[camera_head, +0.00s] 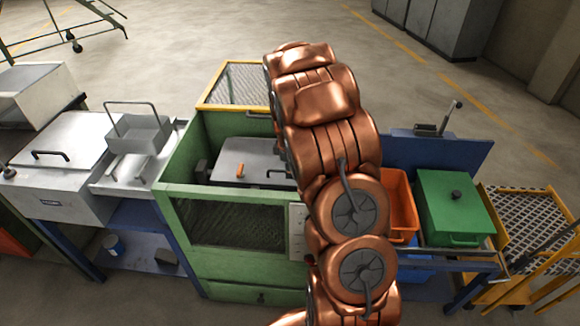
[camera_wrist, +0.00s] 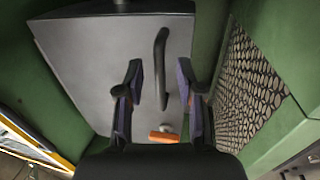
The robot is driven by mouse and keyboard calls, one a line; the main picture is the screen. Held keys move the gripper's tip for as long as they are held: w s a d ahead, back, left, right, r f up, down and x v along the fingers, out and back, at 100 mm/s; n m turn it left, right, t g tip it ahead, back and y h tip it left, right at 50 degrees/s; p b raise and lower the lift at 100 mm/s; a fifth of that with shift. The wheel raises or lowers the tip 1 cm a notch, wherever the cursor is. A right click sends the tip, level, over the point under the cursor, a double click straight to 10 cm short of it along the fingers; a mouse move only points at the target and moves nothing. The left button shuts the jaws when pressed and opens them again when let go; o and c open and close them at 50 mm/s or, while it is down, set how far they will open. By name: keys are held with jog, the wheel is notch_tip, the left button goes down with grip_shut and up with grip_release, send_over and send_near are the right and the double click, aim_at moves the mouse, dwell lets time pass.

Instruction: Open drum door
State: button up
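The drum door appears to be the flat grey panel (camera_head: 250,153) inside the green machine. It carries a black bar handle (camera_head: 277,173) and an orange grip (camera_head: 240,171). In the wrist view the grey panel (camera_wrist: 85,60) fills the middle, with the black handle (camera_wrist: 160,65) running lengthwise and the orange grip (camera_wrist: 163,137) near my gripper's base. My gripper (camera_wrist: 159,78) is open, one finger on each side of the handle in the picture. I see no contact, and cannot tell how far above the panel the fingertips are. In the head view my copper arm hides my gripper.
The green housing (camera_head: 222,192) has mesh sides, and its yellow-framed mesh lid (camera_head: 235,85) stands raised at the back. An orange bin (camera_head: 400,203) and a green lidded box (camera_head: 452,205) stand right. A grey bench with a metal basket (camera_head: 140,133) stands left.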

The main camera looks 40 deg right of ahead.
jog(key=shift+c, duration=0.4)
grip_shut()
jog(key=shift+r, duration=0.1)
